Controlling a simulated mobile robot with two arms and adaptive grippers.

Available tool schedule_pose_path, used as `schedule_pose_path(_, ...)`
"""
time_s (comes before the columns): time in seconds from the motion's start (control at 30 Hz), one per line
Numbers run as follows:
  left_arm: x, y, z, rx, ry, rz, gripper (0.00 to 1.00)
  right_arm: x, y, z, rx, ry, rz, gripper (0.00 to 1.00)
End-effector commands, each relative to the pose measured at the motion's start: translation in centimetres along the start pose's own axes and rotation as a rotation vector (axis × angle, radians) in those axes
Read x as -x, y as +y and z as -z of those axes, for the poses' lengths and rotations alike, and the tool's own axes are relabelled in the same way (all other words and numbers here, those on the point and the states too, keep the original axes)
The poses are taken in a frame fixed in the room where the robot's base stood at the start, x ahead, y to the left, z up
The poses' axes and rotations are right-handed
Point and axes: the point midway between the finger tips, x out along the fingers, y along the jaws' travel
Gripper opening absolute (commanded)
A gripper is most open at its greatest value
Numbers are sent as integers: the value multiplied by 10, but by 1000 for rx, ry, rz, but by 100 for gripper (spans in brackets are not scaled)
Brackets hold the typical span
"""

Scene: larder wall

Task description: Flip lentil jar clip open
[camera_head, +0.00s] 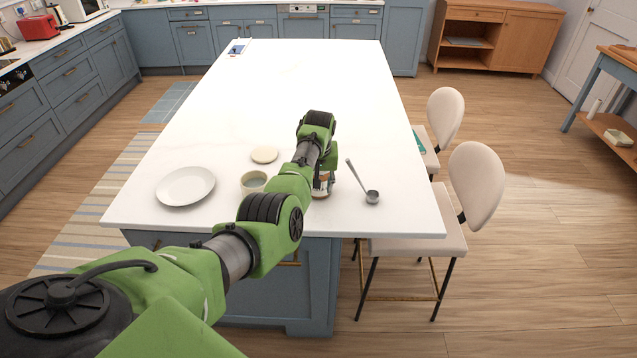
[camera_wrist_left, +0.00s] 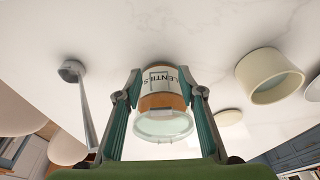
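The lentil jar (camera_wrist_left: 162,88) shows in the left wrist view, with a white label reading LENTILS, orange-brown contents and a pale glass lid (camera_wrist_left: 163,125) towards the camera. In the head view, only part of the jar (camera_head: 321,186) shows, standing on the white island near its front edge. My left gripper (camera_wrist_left: 160,80) has one finger on each side of the jar, and the fingertips appear to press on its sides. My right gripper is in neither view.
A ladle (camera_head: 371,196) lies just right of the jar. A cream cup (camera_head: 253,182), a small round disc (camera_head: 264,155) and a white plate (camera_head: 185,186) are to its left. Two chairs (camera_head: 476,186) stand at the right side.

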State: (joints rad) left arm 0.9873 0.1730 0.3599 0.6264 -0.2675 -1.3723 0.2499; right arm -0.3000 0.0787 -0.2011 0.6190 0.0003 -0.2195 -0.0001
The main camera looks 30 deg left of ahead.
Motion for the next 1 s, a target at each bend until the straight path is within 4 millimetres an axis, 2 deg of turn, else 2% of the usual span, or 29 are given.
schedule_pose_path(0.27, 22, 0, 1, 1, 4, 0, 36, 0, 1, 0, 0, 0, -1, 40)
schedule_pose_path(0.7, 101, 0, 1, 0, 1, -1, 36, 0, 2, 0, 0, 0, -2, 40)
schedule_pose_path(0.83, 113, 0, 0, 0, -2, 0, 36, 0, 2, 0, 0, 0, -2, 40)
schedule_pose_path(1.0, 118, 0, 0, 0, -3, 0, 36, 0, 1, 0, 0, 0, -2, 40)
